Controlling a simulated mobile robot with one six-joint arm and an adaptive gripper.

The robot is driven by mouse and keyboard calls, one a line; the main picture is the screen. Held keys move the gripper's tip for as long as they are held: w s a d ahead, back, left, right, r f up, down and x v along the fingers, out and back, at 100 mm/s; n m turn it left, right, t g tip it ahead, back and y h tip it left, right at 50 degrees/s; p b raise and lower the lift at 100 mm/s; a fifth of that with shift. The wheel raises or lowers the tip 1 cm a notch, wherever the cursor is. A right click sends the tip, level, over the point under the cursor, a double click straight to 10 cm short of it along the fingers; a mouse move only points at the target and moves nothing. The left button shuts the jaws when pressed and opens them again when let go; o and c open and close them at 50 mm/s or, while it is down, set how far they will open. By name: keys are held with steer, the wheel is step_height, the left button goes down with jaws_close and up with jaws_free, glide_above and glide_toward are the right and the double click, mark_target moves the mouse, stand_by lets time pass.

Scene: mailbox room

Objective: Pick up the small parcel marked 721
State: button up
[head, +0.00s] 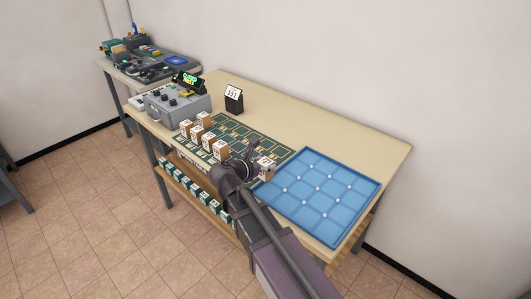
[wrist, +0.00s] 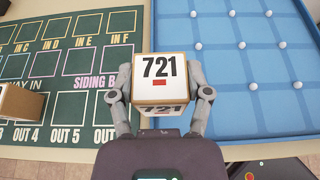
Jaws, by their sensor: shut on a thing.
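The small parcel marked 721 (wrist: 160,78) is a box with a white top, black digits, a red bar below them and tan edges. My gripper (wrist: 160,98) is shut on it, one finger against its left side and one against its right. In the head view the parcel (head: 265,166) shows at the end of my gripper (head: 257,165), over the table between the green mat and the blue pad. Its underside is hidden, so I cannot tell if it touches the surface.
The green marked mat (head: 238,133) lies left, with several similar parcels (head: 208,140) along its front. The blue pad with white studs (head: 325,200) lies right. A grey control box (head: 180,108) and a small black sign (head: 234,99) stand behind. The table's back right is clear.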

steer(key=shift+s+d+r, duration=0.1)
steer(key=shift+s+r, duration=0.05)
steer(key=shift+s, duration=1.75)
